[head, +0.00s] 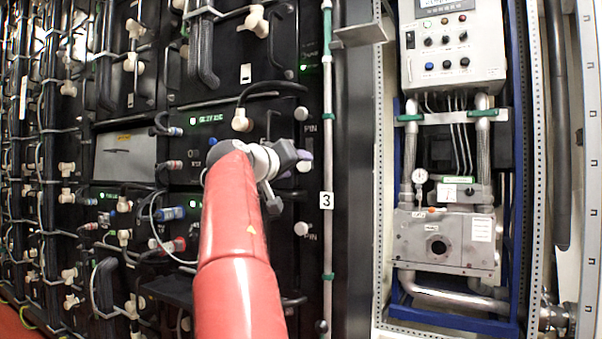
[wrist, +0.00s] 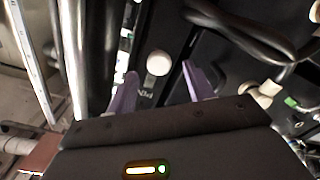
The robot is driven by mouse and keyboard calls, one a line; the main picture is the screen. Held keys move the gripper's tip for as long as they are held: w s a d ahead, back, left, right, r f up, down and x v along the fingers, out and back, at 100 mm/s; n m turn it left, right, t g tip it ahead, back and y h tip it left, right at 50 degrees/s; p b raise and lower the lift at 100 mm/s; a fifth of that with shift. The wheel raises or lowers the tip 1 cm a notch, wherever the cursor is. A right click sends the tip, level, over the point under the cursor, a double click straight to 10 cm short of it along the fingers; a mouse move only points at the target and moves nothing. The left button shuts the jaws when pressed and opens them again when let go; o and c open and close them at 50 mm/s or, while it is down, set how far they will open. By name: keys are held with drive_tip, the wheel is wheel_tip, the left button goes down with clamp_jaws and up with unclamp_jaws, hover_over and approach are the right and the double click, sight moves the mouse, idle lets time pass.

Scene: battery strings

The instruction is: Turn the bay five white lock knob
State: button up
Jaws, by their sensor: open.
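My gripper (wrist: 160,80) is open, with two purple fingers in the wrist view. A round white lock knob (wrist: 158,62) shows between and just beyond the fingertips, apart from both, on a dark panel beside a "PIN" label. In the head view my gripper (head: 303,160) is at the right edge of the battery rack, mostly hidden by my red arm. A white knob (head: 301,113) sits above it and another white knob (head: 301,228) below it. A white knob close to the fingers (head: 304,167) is partly hidden. I cannot read which bay is number five.
A vertical pipe (head: 327,120) with green clamps and a "3" tag (head: 326,199) runs right of the rack. A control box (head: 452,50) and pump unit (head: 445,240) stand farther right. Cables (wrist: 235,25) and a white connector (wrist: 265,92) lie right of the fingers in the wrist view.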

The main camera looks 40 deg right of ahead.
drive_tip(key=shift+b+v, duration=0.3)
drive_tip(key=shift+v, duration=1.2)
drive_tip(key=shift+f, duration=0.1)
drive_tip(key=s+a+f+n+t+y, duration=0.15)
drive_tip(key=f+y, duration=0.25)
drive_tip(key=f, duration=0.4)
drive_tip(key=s+a+f+n+y, duration=0.1)
drive_tip(key=s+f+y, duration=0.25)
drive_tip(key=f, duration=0.55)
drive_tip(key=s+a+f+n+g+y, duration=0.1)
drive_tip(key=s+a+f+n+y, duration=0.15)
drive_tip(key=s+a+f, duration=0.65)
drive_tip(key=s+a+f+n+g+y, duration=0.1)
drive_tip(key=s+a+f+y, duration=0.35)
drive_tip(key=a+f, duration=0.5)
drive_tip(key=s+a+f+n+g+y, duration=0.1)
drive_tip(key=s+a+f+y, duration=0.1)
drive_tip(key=s+a+f, duration=0.75)
wheel_tip(320, 180, up, 10)
drive_tip(key=w+d+p, duration=0.2)
drive_tip(key=d+p, duration=0.1)
drive_tip(key=p, duration=0.9)
drive_tip(key=shift+w+p, duration=0.25)
drive_tip(key=shift+p, duration=0.05)
drive_tip(key=shift+r, duration=0.1)
